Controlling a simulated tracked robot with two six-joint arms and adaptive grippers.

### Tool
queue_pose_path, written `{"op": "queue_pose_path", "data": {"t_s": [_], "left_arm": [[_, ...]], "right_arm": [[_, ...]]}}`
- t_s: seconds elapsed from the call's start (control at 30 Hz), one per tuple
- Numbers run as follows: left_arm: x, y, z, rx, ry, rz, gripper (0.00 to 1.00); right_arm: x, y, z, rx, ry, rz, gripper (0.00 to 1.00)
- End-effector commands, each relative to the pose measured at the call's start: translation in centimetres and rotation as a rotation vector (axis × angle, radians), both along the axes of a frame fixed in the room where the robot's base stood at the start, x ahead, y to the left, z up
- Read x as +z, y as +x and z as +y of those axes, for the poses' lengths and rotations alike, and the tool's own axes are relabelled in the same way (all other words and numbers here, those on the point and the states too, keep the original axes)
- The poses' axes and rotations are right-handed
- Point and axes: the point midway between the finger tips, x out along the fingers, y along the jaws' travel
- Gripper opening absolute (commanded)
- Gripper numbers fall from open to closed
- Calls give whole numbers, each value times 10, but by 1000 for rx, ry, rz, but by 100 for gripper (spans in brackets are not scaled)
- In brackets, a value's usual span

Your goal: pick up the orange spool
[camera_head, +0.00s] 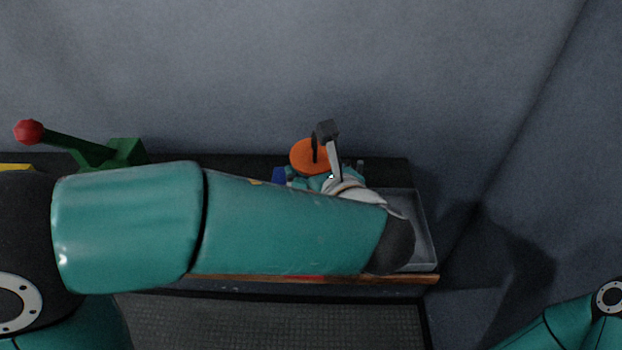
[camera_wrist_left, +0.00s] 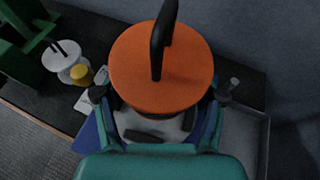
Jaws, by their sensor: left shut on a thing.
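The orange spool (camera_head: 303,157) shows beyond my left forearm in the head view, partly hidden. In the left wrist view the orange spool (camera_wrist_left: 135,75) shows its round top face, with a black upright piece standing across it. My left gripper (camera_wrist_left: 160,98) has one finger on each side of the spool and is shut on it. In the head view the left gripper (camera_head: 325,178) is mostly hidden behind my arm. Whether the spool touches what is under it cannot be told. My right gripper is outside both views.
A green lever base (camera_head: 122,152) with a red knob (camera_head: 28,131) stands at the left. A grey tray (camera_head: 424,230) lies at the bench's right end. The left wrist view shows a white item (camera_wrist_left: 65,55) and yellow piece (camera_wrist_left: 81,75) near the spool. A wall stands behind.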

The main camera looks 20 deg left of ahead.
Motion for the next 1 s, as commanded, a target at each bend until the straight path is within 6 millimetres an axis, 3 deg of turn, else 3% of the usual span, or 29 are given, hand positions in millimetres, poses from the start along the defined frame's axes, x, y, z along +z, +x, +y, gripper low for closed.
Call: {"op": "queue_pose_path", "data": {"t_s": [0.3, 0.5, 0.7, 1.0], "left_arm": [[89, 0, 0, 1, -6, -7, 33], [135, 0, 0, 1, -3, -5, 33], [159, 0, 0, 1, -1, -2, 33], [165, 0, 1, 1, 1, -1, 33]], "right_arm": [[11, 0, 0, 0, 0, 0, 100], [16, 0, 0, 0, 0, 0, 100], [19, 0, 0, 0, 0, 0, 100], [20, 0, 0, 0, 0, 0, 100]]}}
